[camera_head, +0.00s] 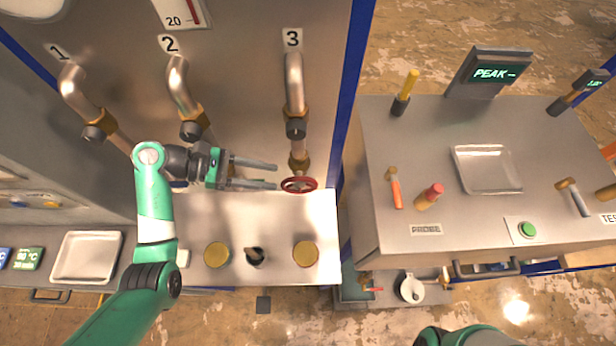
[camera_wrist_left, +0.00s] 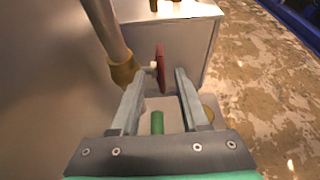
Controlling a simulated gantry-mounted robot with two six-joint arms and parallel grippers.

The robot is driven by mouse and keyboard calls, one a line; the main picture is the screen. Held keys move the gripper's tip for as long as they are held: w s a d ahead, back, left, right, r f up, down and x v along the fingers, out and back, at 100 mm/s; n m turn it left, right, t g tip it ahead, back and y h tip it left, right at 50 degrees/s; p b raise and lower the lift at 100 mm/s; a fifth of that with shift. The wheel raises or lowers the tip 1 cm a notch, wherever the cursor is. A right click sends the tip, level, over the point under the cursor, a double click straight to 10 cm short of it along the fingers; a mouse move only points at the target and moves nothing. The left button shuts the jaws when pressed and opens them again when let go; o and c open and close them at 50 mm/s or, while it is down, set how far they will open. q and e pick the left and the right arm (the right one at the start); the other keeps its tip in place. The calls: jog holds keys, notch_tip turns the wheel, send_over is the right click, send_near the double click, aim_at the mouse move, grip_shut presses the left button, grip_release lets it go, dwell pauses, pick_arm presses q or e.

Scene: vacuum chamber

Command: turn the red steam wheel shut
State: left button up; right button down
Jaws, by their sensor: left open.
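The red steam wheel (camera_head: 299,185) sits at the lower end of the pipe marked 3, below a brass fitting. My left gripper (camera_head: 277,177) is open and empty, just left of the wheel, its two fingers pointing at it. In the left wrist view the red wheel (camera_wrist_left: 160,68) shows edge-on, lined up with the gap between the open fingertips (camera_wrist_left: 158,75). I cannot tell whether the wheel's rim is inside the gap or just beyond it. No touch is visible. My right gripper is out of view; only a piece of green arm shows at the bottom edge.
Pipes marked 1 (camera_head: 75,92) and 2 (camera_head: 179,84) stand left of pipe 3 (camera_head: 294,82). A white ledge (camera_head: 281,264) with brass caps lies below the wheel. A steel bench (camera_head: 440,140) with a tray (camera_head: 487,168) and tools stands on the right.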

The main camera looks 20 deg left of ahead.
aim_at(311, 184)
pick_arm(q)
jog(key=x, duration=1.1)
jog(key=shift+d+f, duration=0.15)
grip_shut()
